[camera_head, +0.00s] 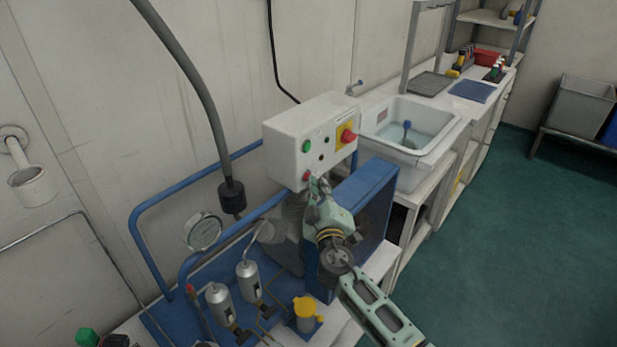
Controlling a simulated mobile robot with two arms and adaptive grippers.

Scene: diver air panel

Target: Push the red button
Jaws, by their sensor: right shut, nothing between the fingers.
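A white control box (284,151) hangs above the blue panel frame. On its front are a green button (306,146) at the upper left and a red button (306,176) below it. A red rotary switch (347,135) on a yellow plate sits on the box's right part. My right gripper (318,183) is shut and empty, its tips just beside the red button at the right. I cannot tell whether the tips touch the button. My left gripper is out of view.
The blue metal frame (372,190) stands right behind my right gripper. A pressure gauge (203,231), silver cylinders (217,303) and a yellow-capped part (304,309) sit below left. A sink (416,128) and counter lie behind. Green floor (510,240) is clear at right.

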